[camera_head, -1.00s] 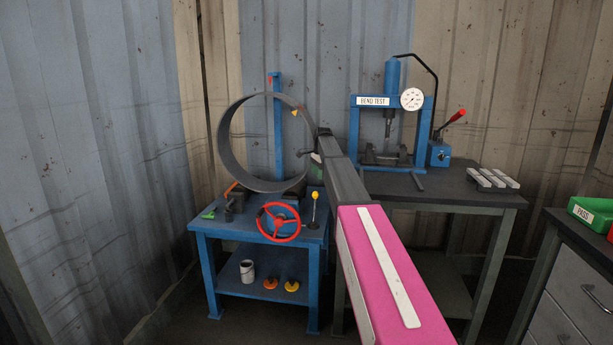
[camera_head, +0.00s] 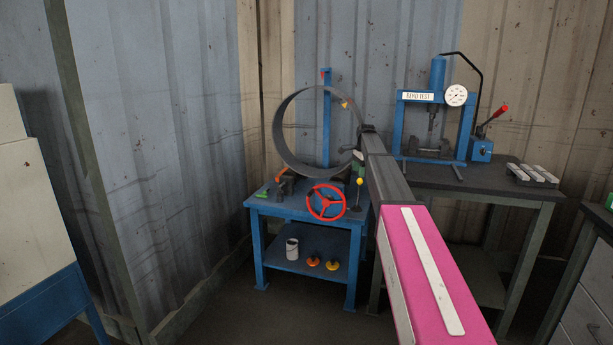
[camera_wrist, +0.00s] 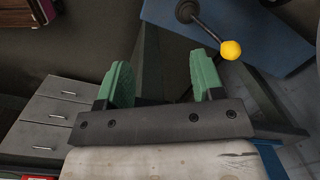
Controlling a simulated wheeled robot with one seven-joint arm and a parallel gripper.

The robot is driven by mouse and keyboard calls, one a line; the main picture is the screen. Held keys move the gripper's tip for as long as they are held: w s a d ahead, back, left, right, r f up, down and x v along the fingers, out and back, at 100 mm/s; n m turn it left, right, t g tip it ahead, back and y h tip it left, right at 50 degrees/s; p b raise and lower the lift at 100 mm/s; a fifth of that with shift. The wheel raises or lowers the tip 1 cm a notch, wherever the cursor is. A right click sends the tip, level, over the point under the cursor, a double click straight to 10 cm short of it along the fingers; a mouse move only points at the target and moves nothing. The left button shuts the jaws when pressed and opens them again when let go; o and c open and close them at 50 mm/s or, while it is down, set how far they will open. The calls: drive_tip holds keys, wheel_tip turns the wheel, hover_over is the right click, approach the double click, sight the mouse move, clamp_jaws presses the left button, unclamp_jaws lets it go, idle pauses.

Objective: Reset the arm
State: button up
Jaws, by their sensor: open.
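My gripper is open and empty in the wrist view (camera_wrist: 158,85), its two green fingers apart with nothing between them. A lever with a yellow knob (camera_wrist: 230,50) stands on a blue table top beyond the right finger in that view. In the head view my arm reaches forward from the lower right, and only a little of the gripper (camera_head: 357,160) shows, at the right edge of the blue table (camera_head: 265,207). A large grey pipe ring (camera_head: 284,150) stands upright on that table. A red handwheel (camera_head: 326,203) is on its front.
A bend test press (camera_head: 403,130) with a gauge stands on a dark bench (camera_head: 500,190) to the right, near several pale bars (camera_head: 533,175). A white can (camera_head: 292,249) sits on the lower shelf. Open floor lies left of the blue table.

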drive_tip(key=s+a+f+n, duration=0.2)
drive_tip(key=s+f+n, duration=0.2)
drive_tip(key=s+f, duration=0.7)
drive_tip(key=s+a+f+n, duration=0.25)
drive_tip(key=s+f, duration=0.65)
drive_tip(key=s, duration=0.5)
drive_tip(key=s+f+n, duration=0.4)
drive_tip(key=s, duration=0.8)
drive_tip(key=s+f+n, duration=0.4)
drive_tip(key=s+f, duration=0.1)
drive_tip(key=s, duration=0.7)
drive_tip(key=shift+a+f+h, duration=0.3)
drive_tip(key=shift+a+h, duration=0.1)
